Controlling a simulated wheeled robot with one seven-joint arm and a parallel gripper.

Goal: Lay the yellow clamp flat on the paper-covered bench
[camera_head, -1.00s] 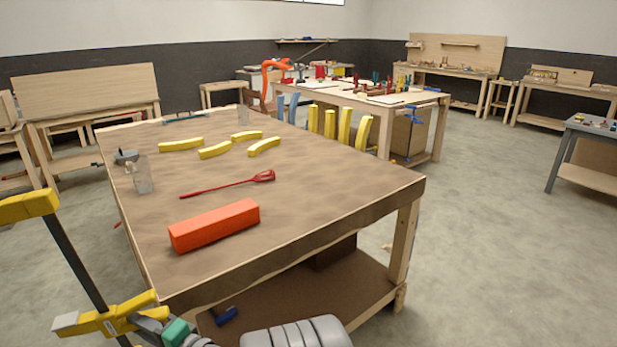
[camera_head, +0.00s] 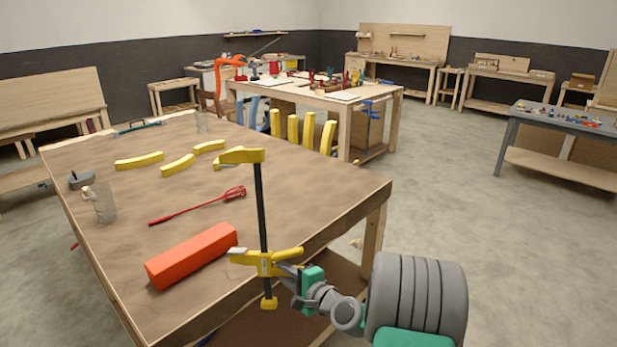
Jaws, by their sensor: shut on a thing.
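The yellow clamp (camera_head: 243,156) has a long black bar and stands upright in the head view, in front of the near bench's right part. My gripper (camera_head: 287,270) is shut on its lower yellow part, at the sliding jaw. The upper yellow jaw points left and overlaps the bench in the picture. The clamp's lower end hangs in front of the bench's front edge. The paper-covered bench (camera_head: 290,195) has a brown wrinkled top. How far the clamp is from the bench top is hard to tell.
An orange-red block (camera_head: 190,255) lies at the bench's front left, with a red slotted tool (camera_head: 198,206) behind it. Several yellow curved pieces (camera_head: 140,161) lie farther back. A clear jar (camera_head: 104,203) stands at the left. The bench's right front area is bare.

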